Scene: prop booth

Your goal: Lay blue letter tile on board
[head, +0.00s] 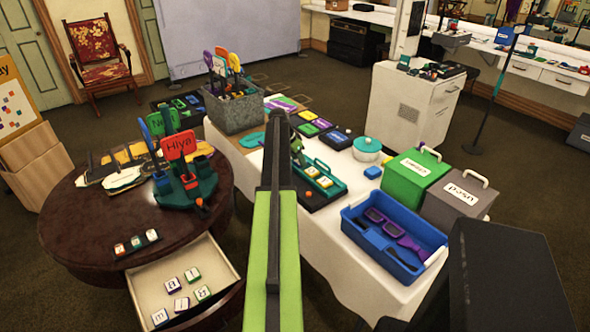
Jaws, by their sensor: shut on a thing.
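My lime-green and black arm reaches up the middle of the head view. My gripper (297,148) is at its far end, over the white-covered table, mostly hidden by the arm. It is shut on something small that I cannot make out. A dark board with a teal rack (322,173) lies just right of the arm and bears pale letter tiles (325,182); the arm covers its left part. Several letter tiles (192,275) lie in the open drawer, and one there seems to have a blue edge (181,304).
A blue tray (383,267) with purple items, green (416,175) and grey (455,202) lidded boxes and a teal-lidded pot (366,149) stand right of the board. A grey bin (236,109) stands behind. The round brown table (75,225), with its open drawer (222,262), is at left.

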